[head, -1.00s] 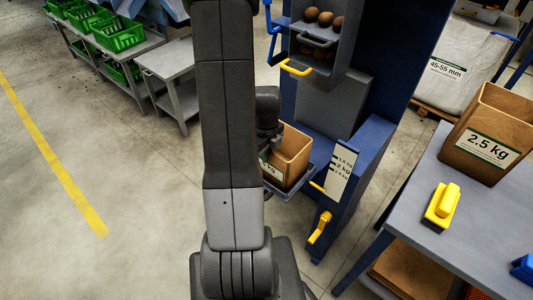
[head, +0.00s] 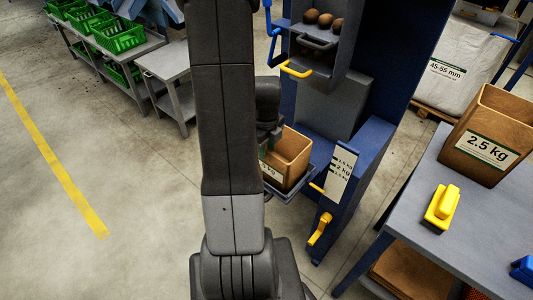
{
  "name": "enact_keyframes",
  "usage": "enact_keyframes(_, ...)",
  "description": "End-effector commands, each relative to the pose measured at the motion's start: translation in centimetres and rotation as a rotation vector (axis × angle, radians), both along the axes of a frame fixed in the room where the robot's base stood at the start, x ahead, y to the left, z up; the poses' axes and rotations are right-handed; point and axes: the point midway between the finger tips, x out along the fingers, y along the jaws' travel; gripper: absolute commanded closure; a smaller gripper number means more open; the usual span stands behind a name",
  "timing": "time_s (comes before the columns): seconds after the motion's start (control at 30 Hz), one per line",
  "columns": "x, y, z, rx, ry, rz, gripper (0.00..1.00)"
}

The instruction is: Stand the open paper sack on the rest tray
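An open brown paper sack (head: 293,153) with a white weight label stands upright on or just above the small dark rest tray (head: 297,191) at the front of the blue grader. I cannot tell whether its base touches the tray. My gripper (head: 268,135) is at the sack's left rim, mostly hidden behind my own arm. Its fingers do not show clearly, so I cannot see whether they are shut on the sack. The label is partly covered by my arm.
Above the tray is a chute (head: 317,40) with potatoes and a yellow handle (head: 297,70). A yellow crank (head: 320,229) sticks out below. At right, a grey table (head: 405,215) bears a 2.5 kg sack (head: 488,135) and a yellow tool (head: 442,206). The floor at left is clear.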

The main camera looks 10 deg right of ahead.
Motion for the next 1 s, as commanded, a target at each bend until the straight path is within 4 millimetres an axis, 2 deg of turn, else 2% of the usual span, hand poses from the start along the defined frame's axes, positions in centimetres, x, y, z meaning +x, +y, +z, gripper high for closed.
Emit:
enact_keyframes(0.03, 0.2, 0.0, 1.3, -0.001, -0.007, 0.0, 0.73)
enact_keyframes(0.2, 0.1, 0.0, 4.7, -0.001, -0.006, 0.0, 0.73)
enact_keyframes(0.4, 0.1, 0.0, 7.5, -0.001, -0.003, 0.0, 0.73)
enact_keyframes(0.6, 0.0, 0.0, 8.5, -0.001, -0.001, 0.0, 0.73)
enact_keyframes(1.0, 0.2, 0.1, 8.2, 0.002, -0.006, 0.009, 0.73)
